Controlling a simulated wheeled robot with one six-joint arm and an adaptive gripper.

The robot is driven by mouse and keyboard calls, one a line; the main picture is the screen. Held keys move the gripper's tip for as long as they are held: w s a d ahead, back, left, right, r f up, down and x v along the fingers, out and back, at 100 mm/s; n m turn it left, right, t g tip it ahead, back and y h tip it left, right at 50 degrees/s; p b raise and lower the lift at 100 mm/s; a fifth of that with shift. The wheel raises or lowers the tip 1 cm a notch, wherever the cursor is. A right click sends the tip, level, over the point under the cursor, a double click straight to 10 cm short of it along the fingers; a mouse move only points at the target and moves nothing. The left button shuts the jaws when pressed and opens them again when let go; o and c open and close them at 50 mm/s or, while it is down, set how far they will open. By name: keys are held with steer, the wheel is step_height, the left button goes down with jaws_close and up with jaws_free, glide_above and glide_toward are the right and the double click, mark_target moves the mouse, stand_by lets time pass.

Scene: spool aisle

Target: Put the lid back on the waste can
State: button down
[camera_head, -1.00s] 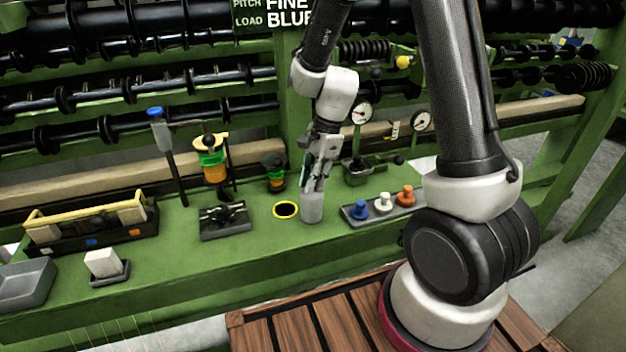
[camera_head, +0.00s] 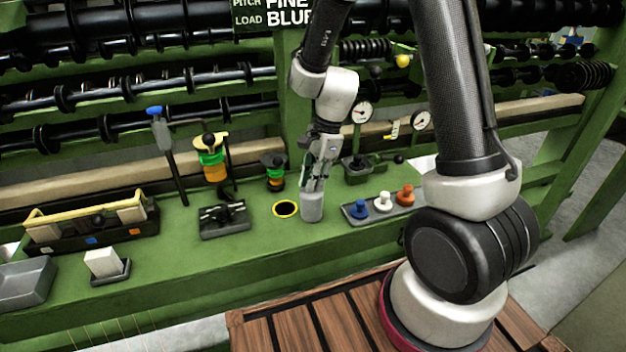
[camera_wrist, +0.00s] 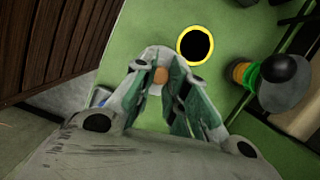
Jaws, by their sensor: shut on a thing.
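The waste can (camera_head: 311,208) is a grey cylinder standing upright on the green bench, just right of a yellow-ringed black circle. My gripper (camera_head: 314,184) points down at its top. In the wrist view, my gripper (camera_wrist: 163,82) is shut on a small orange-brown knob (camera_wrist: 161,75). A pale grey round shape (camera_wrist: 155,57), which looks like the lid or can top, lies under the knob. The fingers hide part of it. I cannot tell whether the lid rests on the can or hangs just above it.
The yellow-ringed black circle (camera_head: 286,209) is flat on the bench. A tray (camera_head: 384,207) with blue, white and orange knobbed pieces stands to the right. A black fixture (camera_head: 224,220) and a green-orange spool post (camera_head: 274,172) stand left. Free bench lies in front.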

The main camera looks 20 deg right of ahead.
steer(key=c, duration=0.9)
jaws_free()
steer(key=shift+r, duration=3.55)
jaws_close()
